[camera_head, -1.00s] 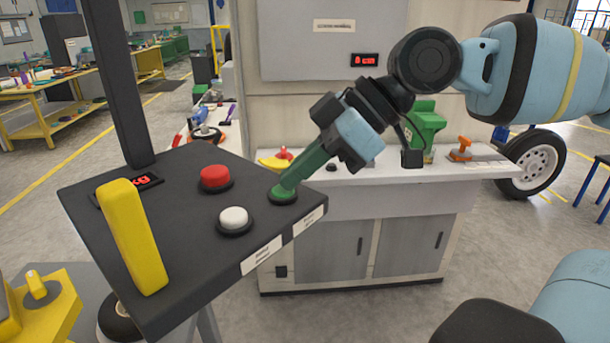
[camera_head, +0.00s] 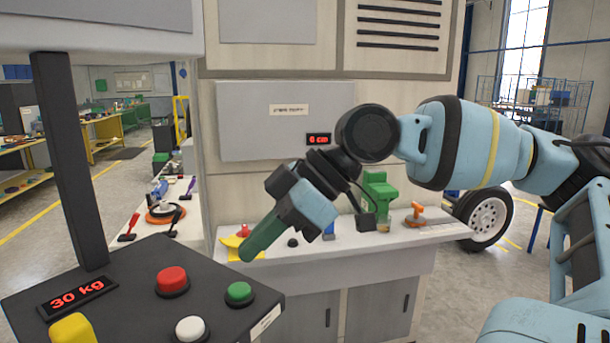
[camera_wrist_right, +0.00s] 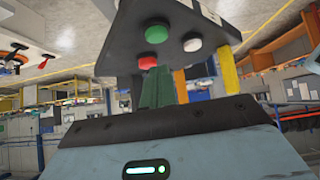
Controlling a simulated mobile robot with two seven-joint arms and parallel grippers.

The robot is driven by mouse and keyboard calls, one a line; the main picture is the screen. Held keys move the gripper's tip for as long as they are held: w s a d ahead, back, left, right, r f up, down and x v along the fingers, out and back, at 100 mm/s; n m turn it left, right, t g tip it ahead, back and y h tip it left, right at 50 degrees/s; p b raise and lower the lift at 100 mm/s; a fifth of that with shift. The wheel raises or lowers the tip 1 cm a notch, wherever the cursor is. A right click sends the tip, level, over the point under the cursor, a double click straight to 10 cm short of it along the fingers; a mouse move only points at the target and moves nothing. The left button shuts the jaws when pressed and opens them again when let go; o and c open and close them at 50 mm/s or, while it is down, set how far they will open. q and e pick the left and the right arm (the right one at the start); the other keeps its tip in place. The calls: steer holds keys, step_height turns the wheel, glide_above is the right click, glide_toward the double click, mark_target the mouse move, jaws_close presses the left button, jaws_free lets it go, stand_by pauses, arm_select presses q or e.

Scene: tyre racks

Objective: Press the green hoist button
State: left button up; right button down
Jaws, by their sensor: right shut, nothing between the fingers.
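The green button (camera_head: 239,292) sits on the dark sloped console (camera_head: 120,300), right of a red button (camera_head: 172,281) and a white button (camera_head: 191,329). My right gripper (camera_head: 246,255) has its green fingers together and empty. Its tip is just above the green button in the head view, with a visible gap. The right wrist view shows the green button (camera_wrist_right: 156,33), red button (camera_wrist_right: 147,63) and white button (camera_wrist_right: 192,44) beyond the green fingers (camera_wrist_right: 158,90). My left gripper is not in view.
A red display on the console (camera_head: 77,298) reads 30 kg. A yellow piece (camera_head: 73,329) and a dark post (camera_head: 70,160) stand at the console. Behind is a white workbench (camera_head: 345,249) with a green tool (camera_head: 380,190) and orange tool (camera_head: 415,214). A cabinet display (camera_head: 319,139) reads 0 cm.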

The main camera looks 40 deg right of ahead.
steer(key=v, duration=0.9)
steer(key=shift+d, duration=0.2)
